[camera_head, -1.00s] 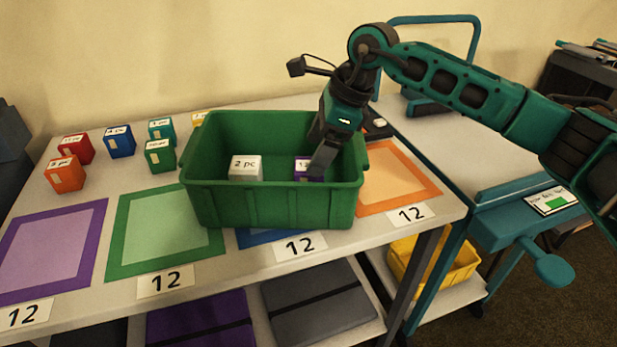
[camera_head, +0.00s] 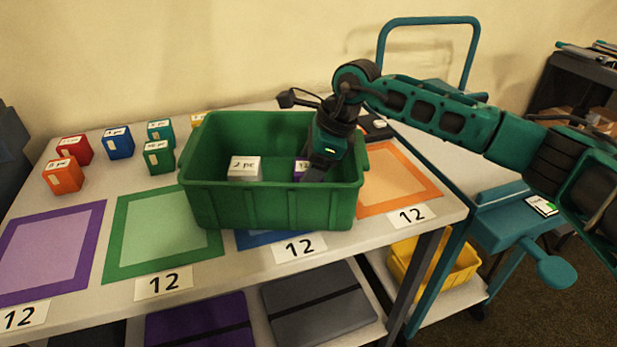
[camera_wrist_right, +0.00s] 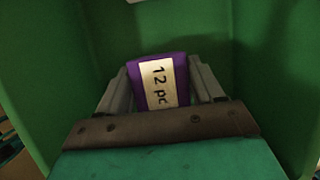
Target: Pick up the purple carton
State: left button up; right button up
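The purple carton (camera_head: 301,167) stands inside the green crate (camera_head: 272,206), on its right side. It is partly hidden by my right gripper in the head view. My right gripper (camera_head: 313,174) reaches down into the crate at the carton. In the right wrist view the carton (camera_wrist_right: 160,84), with a white "12 pc" label, lies between the two fingers of my right gripper (camera_wrist_right: 160,80). The fingers flank it closely; I cannot tell whether they press on it. My left gripper is not in view.
A white-topped "2 pc" carton (camera_head: 244,169) stands left of the purple one in the crate. The crate walls surround the gripper closely. Several coloured cartons, including an orange one (camera_head: 64,175), stand at the table's back left. An orange-framed mat (camera_head: 428,190) lies right of the crate.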

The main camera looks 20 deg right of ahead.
jog(key=c, duration=0.6)
jog(key=shift+c, duration=0.4)
jog(key=shift+r, duration=0.1)
